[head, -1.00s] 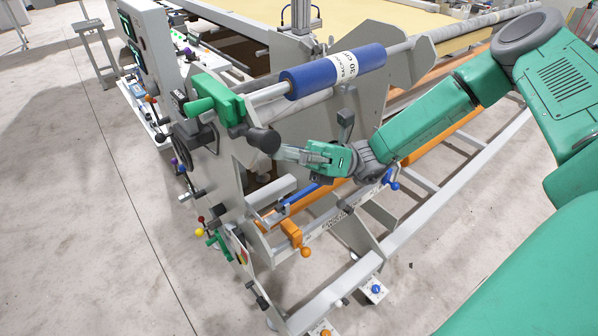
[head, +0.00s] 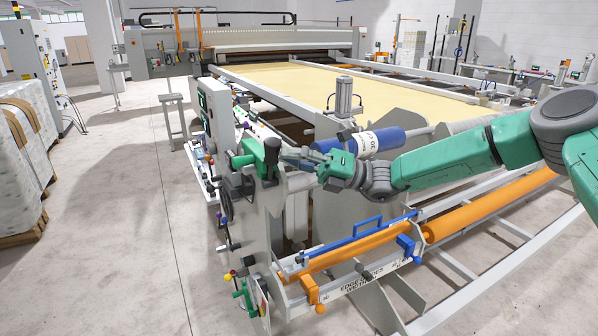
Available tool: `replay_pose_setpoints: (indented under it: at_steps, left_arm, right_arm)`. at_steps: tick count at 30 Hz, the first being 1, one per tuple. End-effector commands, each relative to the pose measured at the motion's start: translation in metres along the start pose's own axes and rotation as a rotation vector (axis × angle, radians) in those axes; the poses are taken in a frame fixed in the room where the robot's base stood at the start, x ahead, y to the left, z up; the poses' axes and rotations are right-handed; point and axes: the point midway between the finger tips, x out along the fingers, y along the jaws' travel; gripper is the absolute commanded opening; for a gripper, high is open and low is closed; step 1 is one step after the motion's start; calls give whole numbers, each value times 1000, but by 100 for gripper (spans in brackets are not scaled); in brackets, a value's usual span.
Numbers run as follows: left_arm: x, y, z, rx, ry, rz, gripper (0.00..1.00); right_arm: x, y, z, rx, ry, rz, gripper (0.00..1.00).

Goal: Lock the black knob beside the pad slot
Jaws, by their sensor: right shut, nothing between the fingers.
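A black knob (head: 271,151) stands upright at the top of the grey end plate (head: 268,205), beside a green clamp body (head: 243,160). Which opening is the pad slot I cannot tell. My right gripper (head: 286,154) reaches in from the right with its fingers shut and empty. Its tips are at the right side of the black knob; whether they touch it I cannot tell. My left gripper is not in view.
A blue roll (head: 370,141) lies just behind my right gripper. Below are a blue handle bar (head: 350,240), an orange bar (head: 355,248) and an orange clamp (head: 311,290). A control box (head: 215,110) stands at the left.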

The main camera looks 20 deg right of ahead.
Motion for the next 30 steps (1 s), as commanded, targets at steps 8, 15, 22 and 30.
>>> replay_pose_setpoints:
  at_steps: [8, 15, 22, 30]
  left_arm:
    - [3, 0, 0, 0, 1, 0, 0]
    - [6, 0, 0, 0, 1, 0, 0]
    - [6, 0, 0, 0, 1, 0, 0]
    - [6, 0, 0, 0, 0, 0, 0]
  right_arm:
    - [9, -4, 15, 20, 2, -12, 0]
    - [12, -6, 22, 19, 1, -11, 0]
    - [14, -7, 24, 19, 1, -11, 0]
    - [15, -7, 24, 19, 1, -11, 0]
